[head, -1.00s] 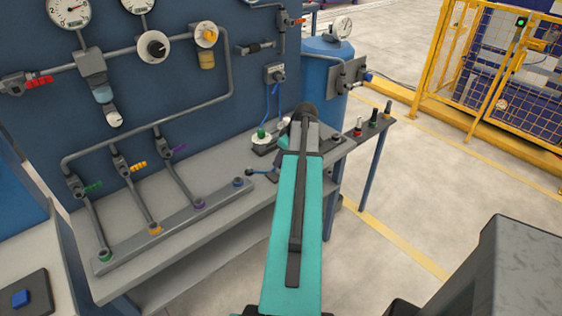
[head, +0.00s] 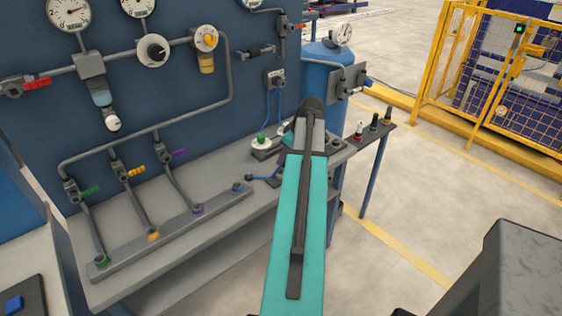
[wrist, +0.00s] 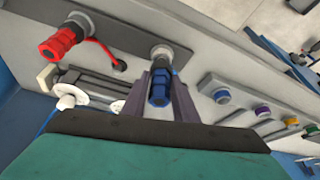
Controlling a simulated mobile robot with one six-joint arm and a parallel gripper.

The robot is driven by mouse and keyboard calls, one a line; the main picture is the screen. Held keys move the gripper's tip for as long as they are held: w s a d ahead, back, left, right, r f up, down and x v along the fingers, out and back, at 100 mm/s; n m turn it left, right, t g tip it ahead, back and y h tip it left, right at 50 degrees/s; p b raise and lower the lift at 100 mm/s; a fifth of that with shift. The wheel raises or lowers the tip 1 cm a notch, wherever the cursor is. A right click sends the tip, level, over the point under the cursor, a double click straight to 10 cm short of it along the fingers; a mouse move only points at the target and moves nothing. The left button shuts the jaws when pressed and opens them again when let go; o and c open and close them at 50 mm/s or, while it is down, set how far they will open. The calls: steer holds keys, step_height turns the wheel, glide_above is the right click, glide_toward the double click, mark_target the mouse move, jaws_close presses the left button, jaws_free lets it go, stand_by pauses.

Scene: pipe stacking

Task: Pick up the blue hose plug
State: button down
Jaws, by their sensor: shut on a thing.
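In the wrist view the blue hose plug (wrist: 158,93) sits between the two dark fingers of my gripper (wrist: 160,88), which are shut on it. The plug's far end points at a round metal fitting (wrist: 161,54) on a grey plate. I cannot tell whether the plug is seated in that fitting or only close to it. In the head view my own arm covers the fingers and the plug over the bench.
A red plug (wrist: 61,41) with a red strap is left of the gripper. A row of coloured ports (wrist: 262,111) lies to the right. In the head view the bench (head: 150,262) stands against a blue panel with pipes and gauges. Open floor lies right of it.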

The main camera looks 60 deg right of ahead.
steer(key=s+r+b, duration=0.1)
steer(key=s+b, duration=0.2)
steer(key=s, duration=1.1)
steer(key=shift+s+a+r, duration=0.2)
steer(key=shift+a, duration=0.1)
steer(key=shift+r, duration=0.1)
step_height(320, 180, up, 8)
steer(key=p, duration=0.5)
stand_by(0.7)
steer(key=shift+w+a, duration=0.1)
steer(key=shift+w, duration=0.05)
